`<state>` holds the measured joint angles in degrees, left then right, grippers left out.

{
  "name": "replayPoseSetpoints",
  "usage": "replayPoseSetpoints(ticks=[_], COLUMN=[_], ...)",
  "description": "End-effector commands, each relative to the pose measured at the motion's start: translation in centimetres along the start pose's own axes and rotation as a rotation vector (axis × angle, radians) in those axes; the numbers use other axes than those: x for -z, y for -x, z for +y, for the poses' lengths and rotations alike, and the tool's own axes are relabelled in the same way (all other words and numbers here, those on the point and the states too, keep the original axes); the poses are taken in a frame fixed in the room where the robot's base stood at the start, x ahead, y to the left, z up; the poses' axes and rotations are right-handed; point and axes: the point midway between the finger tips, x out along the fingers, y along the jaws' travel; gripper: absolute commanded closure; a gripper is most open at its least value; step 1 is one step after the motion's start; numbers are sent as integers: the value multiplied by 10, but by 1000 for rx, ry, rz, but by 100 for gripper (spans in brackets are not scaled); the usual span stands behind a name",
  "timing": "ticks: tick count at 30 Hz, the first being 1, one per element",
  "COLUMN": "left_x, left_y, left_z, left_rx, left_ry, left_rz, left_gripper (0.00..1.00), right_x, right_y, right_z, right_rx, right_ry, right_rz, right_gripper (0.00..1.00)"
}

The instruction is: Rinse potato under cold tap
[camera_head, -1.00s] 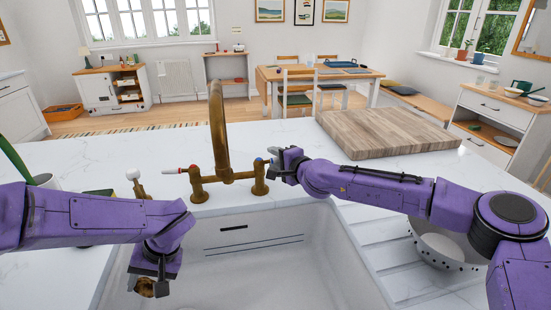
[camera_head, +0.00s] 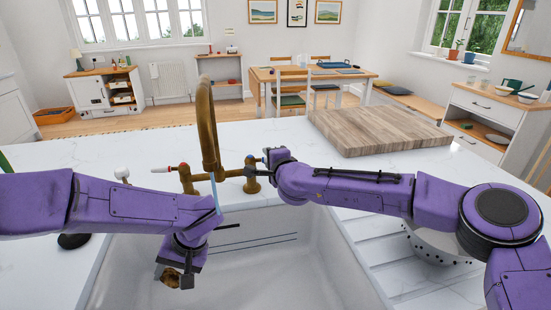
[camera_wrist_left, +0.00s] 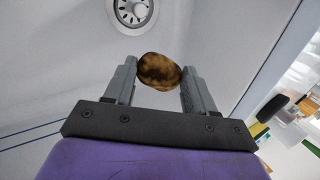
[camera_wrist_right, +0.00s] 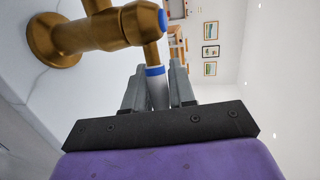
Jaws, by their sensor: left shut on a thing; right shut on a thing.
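The brown potato (camera_head: 171,281) is held low over the white sink (camera_head: 290,265) by my left gripper (camera_head: 174,276). In the left wrist view the potato (camera_wrist_left: 160,71) sits between both fingertips, touching them. The brass tap (camera_head: 207,125) has a tall arched spout. A thin pale blue stream of water (camera_head: 214,192) comes down from the spout; its lower end is hidden by my left arm. My right gripper (camera_head: 275,155) is at the blue-marked tap valve (camera_head: 251,178). In the right wrist view its fingers are shut around the white lever (camera_wrist_right: 158,92) with a blue band.
The red-marked lever (camera_head: 163,169) is on the tap's left side. A wooden chopping board (camera_head: 380,130) lies on the counter at right. A white colander (camera_head: 435,243) is on the drainer, partly behind my right arm. The sink drain (camera_wrist_left: 133,12) shows in the left wrist view.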

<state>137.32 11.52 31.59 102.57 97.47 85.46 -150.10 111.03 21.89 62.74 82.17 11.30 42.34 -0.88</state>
Motion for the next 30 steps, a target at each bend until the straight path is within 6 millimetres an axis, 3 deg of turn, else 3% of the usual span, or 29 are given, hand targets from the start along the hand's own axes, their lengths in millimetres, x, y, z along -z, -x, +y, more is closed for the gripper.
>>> replayPoseSetpoints(ticks=[2, 3, 4, 13, 16, 24, 30], left_x=[0, 0, 0, 0, 0, 1, 1], left_y=[0, 0, 0, 0, -3, -15, -19], left_z=[0, 0, 0, 1, 3, 10, 11], left_rx=[0, 0, 0, 0, 0, 0, 0], left_ry=[0, 0, 0, -2, -2, -2, -2], left_rz=[0, 0, 0, 1, 1, 1, 1], left_gripper=[74, 74, 74, 74, 74, 74, 74], right_x=[0, 0, 0, 1, 2, 1, 1], right_y=[0, 0, 0, 2, 12, 77, 113], right_z=[0, 0, 0, 0, 0, 1, 1], right_rx=[-1, -1, -1, 0, 2, 2, 0], right_ry=[-1, -1, -1, 0, 0, 0, 0], right_rz=[-2, -2, -2, 0, 0, -2, -1], right_gripper=[100, 62, 55, 55, 55, 55, 55])
